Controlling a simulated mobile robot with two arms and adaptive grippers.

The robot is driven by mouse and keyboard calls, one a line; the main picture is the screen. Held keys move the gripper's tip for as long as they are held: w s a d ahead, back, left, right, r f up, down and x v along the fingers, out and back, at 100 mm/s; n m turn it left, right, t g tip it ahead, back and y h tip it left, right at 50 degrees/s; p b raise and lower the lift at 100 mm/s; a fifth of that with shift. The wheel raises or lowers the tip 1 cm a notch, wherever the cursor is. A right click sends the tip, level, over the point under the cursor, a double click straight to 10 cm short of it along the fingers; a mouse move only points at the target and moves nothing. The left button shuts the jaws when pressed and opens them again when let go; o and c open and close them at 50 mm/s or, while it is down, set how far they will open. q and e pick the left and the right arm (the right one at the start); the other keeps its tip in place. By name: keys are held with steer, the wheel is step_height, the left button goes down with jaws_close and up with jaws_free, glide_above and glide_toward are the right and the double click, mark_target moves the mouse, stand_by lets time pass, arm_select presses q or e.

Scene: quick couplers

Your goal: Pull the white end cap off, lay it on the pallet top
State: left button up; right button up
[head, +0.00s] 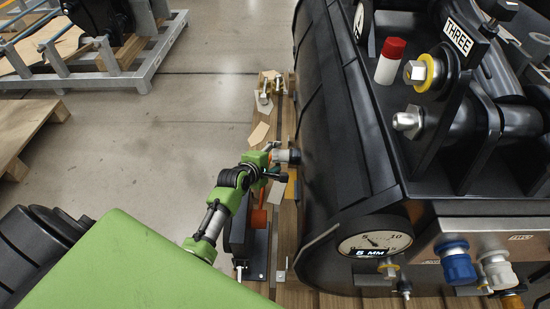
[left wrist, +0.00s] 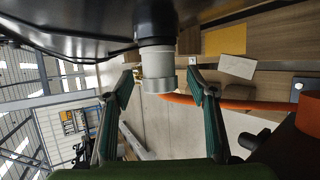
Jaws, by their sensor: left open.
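In the left wrist view, a white end cap (left wrist: 158,78) sits on a short stub under a dark, rounded body. My left gripper (left wrist: 161,84) is open, with one green-padded finger on each side of the cap. A gap shows on both sides, so neither finger visibly touches it. In the head view, my left gripper (head: 275,163) is at the left side of the black tank (head: 335,110), by a small grey stub (head: 288,156); the cap is hard to make out there. The wooden pallet top (head: 287,240) runs beneath the tank. My right gripper is not in view.
A gauge (head: 375,243) and blue and white fittings (head: 458,264) are on the tank's near end. A red-and-white cylinder (head: 390,62) stands on top. Paper pieces (head: 259,133) and small hardware lie on the pallet. An orange hose (left wrist: 230,102) passes behind the right finger.

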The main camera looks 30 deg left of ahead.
arm_select(q)
steer(key=c, duration=1.3)
steer(key=shift+s+a, duration=0.1)
steer(key=shift+a, duration=0.15)
steer(key=a, duration=0.1)
steer(key=s+a, duration=0.1)
steer(key=a+p, duration=0.1)
steer(key=shift+s+a, duration=0.1)
steer(key=shift+s, duration=0.15)
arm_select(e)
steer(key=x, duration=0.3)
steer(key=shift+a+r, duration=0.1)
